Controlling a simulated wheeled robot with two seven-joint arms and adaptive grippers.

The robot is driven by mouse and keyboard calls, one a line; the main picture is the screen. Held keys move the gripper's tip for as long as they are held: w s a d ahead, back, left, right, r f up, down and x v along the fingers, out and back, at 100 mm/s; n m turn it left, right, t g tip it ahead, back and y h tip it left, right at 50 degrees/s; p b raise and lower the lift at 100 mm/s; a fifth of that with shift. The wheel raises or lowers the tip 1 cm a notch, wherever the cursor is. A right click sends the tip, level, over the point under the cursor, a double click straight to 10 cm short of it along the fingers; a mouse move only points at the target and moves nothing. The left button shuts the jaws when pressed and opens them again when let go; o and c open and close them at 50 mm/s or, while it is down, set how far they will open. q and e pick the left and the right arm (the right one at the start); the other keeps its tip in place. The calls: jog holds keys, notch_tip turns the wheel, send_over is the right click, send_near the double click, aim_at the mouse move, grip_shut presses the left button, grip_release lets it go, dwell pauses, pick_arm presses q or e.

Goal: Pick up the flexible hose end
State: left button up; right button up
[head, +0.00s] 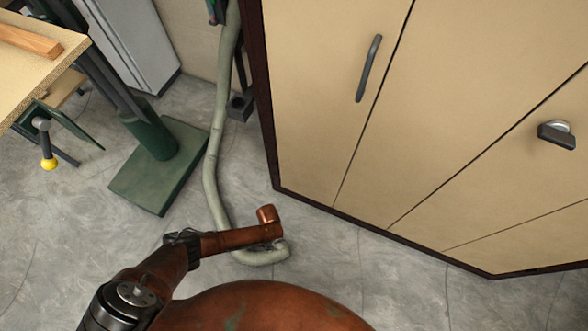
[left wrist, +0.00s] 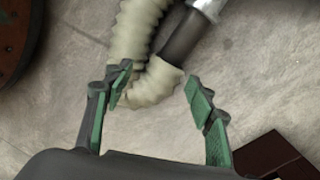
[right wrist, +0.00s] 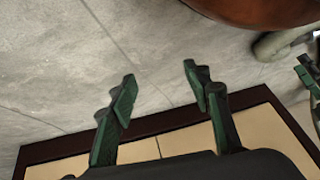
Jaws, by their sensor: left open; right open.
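The flexible hose (head: 212,170) is pale and ribbed, runs down from the top of the head view, and curls on the floor. In the left wrist view its bend (left wrist: 158,82) shows between my left gripper's open fingertips (left wrist: 157,85). The left finger overlaps its edge; contact cannot be told. A dark cuff (left wrist: 185,40) and a metal end piece (left wrist: 207,8) continue from the bend. In the head view my arm hides much of that spot. My right gripper (right wrist: 160,86) is open and empty over bare floor. A bit of hose (right wrist: 278,43) shows at its view's right.
A beige cabinet (head: 325,90) with a dark base edge stands to the right of the hose. A green pedestal foot (head: 160,190) and a workbench (head: 35,65) are to the left. Grey concrete floor (head: 60,240) is clear at lower left.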

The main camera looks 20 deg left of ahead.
pick_arm(q)
jog(key=m+y+b, duration=0.1)
jog(key=b, duration=0.1)
jog(key=w+a+f+m+g+y+b, duration=0.1)
jog(key=b, duration=0.1)
jog(key=a+f+m+g+b, duration=0.1)
jog(key=b, duration=0.1)
jog(key=shift+w+a+f+m+y, duration=0.1)
jog(key=shift+w+f+m+y, duration=0.15)
jog(key=shift+m+y, duration=0.15)
jog(key=shift+w+r, duration=0.1)
jog(key=shift+r, duration=0.2)
pick_arm(e)
jog(key=w+a+r+t+y, duration=0.1)
jog(key=w+a+r, duration=0.2)
jog(key=w+r, duration=0.1)
jog(key=shift+w+r, duration=0.35)
jog(key=shift+w, duration=0.3)
